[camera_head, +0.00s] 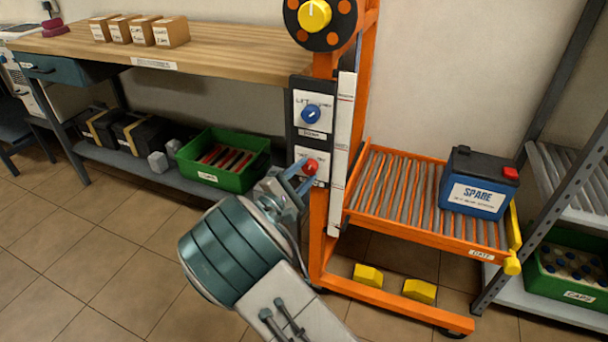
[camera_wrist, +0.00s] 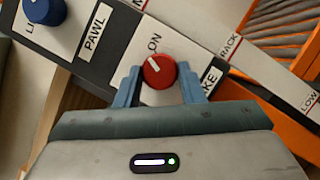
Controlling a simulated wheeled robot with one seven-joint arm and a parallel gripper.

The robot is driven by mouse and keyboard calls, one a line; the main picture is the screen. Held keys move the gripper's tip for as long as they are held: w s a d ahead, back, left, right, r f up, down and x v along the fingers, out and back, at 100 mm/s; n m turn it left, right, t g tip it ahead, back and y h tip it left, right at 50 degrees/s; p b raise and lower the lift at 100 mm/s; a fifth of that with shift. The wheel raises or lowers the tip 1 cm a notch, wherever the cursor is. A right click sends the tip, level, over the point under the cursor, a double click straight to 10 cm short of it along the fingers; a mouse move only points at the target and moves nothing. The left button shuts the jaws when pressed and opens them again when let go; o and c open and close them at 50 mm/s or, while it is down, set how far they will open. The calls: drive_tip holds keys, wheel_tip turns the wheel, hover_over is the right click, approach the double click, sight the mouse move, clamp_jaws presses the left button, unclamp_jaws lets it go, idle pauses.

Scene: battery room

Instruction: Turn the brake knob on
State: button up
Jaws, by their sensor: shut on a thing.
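The red brake knob (camera_head: 310,167) sits on a white plate low on the dark panel of the orange lift frame. In the wrist view the red knob (camera_wrist: 159,71) has a white pointer mark aimed up and left, near the word ON. The label beside it is partly hidden and shows "KE". My gripper (camera_head: 303,174) reaches it from the lower left. In the wrist view my gripper's blue fingers (camera_wrist: 160,88) stand on both sides of the knob, shut on it. The blue pawl knob (camera_head: 311,114) is above it on the same panel.
An orange roller tray (camera_head: 352,214) to the right bears a blue SPARE battery (camera_head: 478,183). A wooden bench (camera_head: 230,58) and a green bin (camera_head: 262,165) of red-handled tools are at left. A grey rack (camera_head: 560,80) stands at far right.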

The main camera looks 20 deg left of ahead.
drive_tip(key=shift+a+m+g+b, duration=0.15)
drive_tip(key=shift+m+g+b, duration=0.55)
drive_tip(key=shift+m, duration=1.5)
drive_tip(key=shift+r, duration=0.1)
drive_tip(key=o, duration=1)
drive_tip(key=p+v, duration=0.3)
drive_tip(key=v, duration=1.1)
drive_tip(key=shift+w+a+r, duration=0.1)
